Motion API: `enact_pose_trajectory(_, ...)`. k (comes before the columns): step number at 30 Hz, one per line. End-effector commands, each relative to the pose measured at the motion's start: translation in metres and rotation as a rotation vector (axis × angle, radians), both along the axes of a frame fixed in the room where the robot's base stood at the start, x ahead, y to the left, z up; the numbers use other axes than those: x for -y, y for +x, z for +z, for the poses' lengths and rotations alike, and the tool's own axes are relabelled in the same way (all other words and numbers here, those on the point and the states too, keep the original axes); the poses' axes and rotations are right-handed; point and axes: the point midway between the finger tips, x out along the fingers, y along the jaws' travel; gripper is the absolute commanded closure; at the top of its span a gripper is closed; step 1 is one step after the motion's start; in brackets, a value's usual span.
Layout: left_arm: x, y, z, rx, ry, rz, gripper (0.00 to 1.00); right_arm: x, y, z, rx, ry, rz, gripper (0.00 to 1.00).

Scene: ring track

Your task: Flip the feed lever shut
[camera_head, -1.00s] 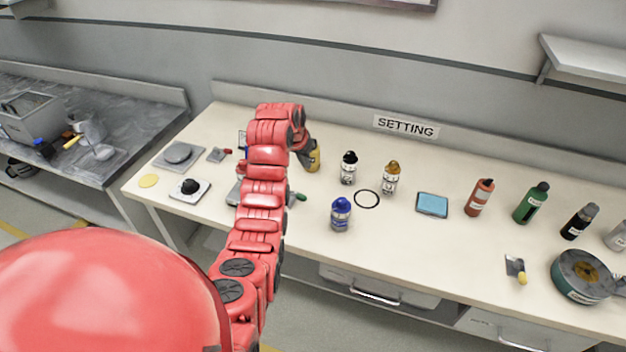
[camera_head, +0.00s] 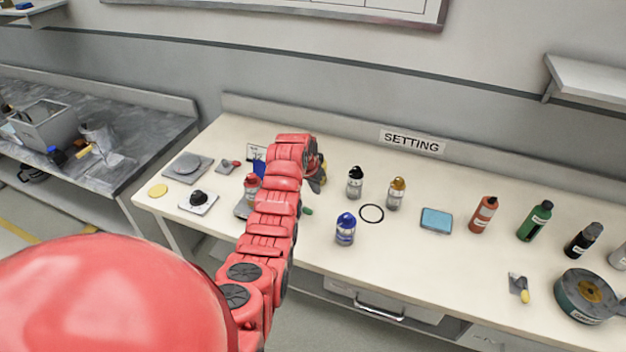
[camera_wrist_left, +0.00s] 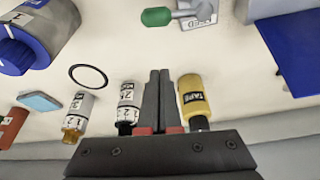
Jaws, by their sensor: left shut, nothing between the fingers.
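The feed lever's green handle (camera_wrist_left: 157,17) shows at the top of the left wrist view, beside a small grey plate marked FEED (camera_wrist_left: 199,20). In the head view only the green tip (camera_head: 307,211) shows, just right of my arm; the rest is hidden. My left gripper (camera_head: 317,185) is above the bench, behind the green tip. In the left wrist view its fingers (camera_wrist_left: 159,75) are shut and empty, apart from the handle. My right gripper is not in view.
A yellow TAPE bottle (camera_wrist_left: 194,97) and a white-labelled bottle (camera_wrist_left: 129,103) flank the fingers in the wrist view. A blue-capped bottle (camera_head: 345,230) and a black ring (camera_head: 371,213) are to the right.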

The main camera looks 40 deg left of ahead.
Motion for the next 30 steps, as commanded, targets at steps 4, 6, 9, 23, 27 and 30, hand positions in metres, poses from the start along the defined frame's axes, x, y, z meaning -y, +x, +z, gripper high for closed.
enact_pose_trajectory(4,0.0,0.005,-0.012,-0.002,-0.001,0.001,1.0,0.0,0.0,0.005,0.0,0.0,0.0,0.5)
enact_pose_trajectory(6,-0.001,0.007,-0.017,-0.001,-0.001,0.002,1.0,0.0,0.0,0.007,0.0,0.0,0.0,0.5)
enact_pose_trajectory(9,-0.001,0.009,-0.021,0.0,0.001,0.001,1.0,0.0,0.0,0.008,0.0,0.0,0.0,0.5)
enact_pose_trajectory(23,0.0,-0.009,-0.031,0.001,0.002,0.001,1.0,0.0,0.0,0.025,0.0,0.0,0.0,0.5)
enact_pose_trajectory(27,0.001,-0.02,-0.034,0.001,0.001,0.001,1.0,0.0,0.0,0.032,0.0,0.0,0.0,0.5)
enact_pose_trajectory(30,0.001,-0.024,-0.035,0.004,0.002,0.001,1.0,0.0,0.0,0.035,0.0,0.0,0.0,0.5)
